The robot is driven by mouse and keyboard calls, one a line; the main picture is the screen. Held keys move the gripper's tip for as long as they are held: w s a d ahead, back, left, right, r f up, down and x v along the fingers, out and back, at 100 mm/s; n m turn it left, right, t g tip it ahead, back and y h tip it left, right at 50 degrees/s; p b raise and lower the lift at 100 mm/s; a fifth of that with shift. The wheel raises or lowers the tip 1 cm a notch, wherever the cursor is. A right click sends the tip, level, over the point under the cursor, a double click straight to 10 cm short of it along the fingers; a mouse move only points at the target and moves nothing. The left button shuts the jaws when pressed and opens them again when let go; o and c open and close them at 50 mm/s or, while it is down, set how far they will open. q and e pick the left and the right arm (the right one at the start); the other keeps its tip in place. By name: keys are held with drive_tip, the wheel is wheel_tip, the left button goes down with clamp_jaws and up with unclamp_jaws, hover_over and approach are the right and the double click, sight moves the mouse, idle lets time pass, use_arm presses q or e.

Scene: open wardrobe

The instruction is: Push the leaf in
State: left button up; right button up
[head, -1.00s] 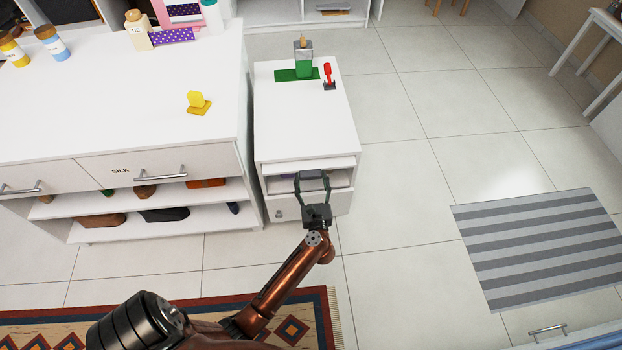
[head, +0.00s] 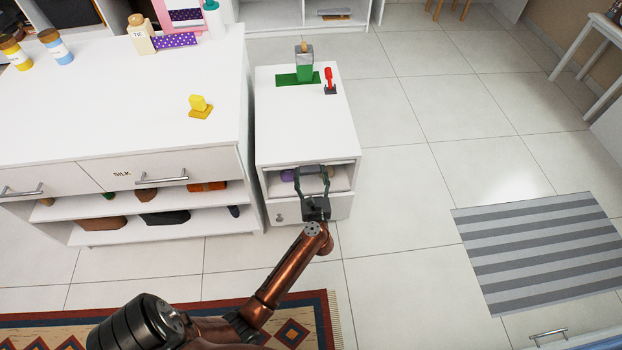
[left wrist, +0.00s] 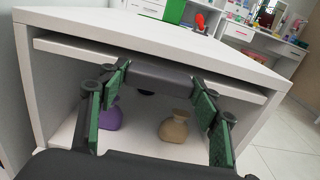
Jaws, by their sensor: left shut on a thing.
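The leaf (left wrist: 72,49) is a thin white board just under the top of the small white cabinet (head: 303,125). In the left wrist view its front edge lies close under the top's edge and runs across the opening. A dark grey pull (left wrist: 150,78) sits at the middle of that edge. My left gripper (head: 313,180) is at the cabinet's front, its two green-padded fingers on either side of the pull, shut on it. The fingers and pull hide the middle of the leaf's edge. My right gripper is not in view.
Below the leaf, a purple pouch (left wrist: 111,117) and a tan pouch (left wrist: 174,128) stand in the open compartment.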

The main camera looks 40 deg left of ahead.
use_arm(q)
drive_tip(key=shift+w+r, duration=0.15)
drive_tip(key=o, duration=1.7)
drive_tip(key=shift+a, duration=0.1)
drive_tip(key=shift+f, duration=0.2)
drive_tip(key=v, duration=0.7)
drive_tip(key=shift+d, duration=0.2)
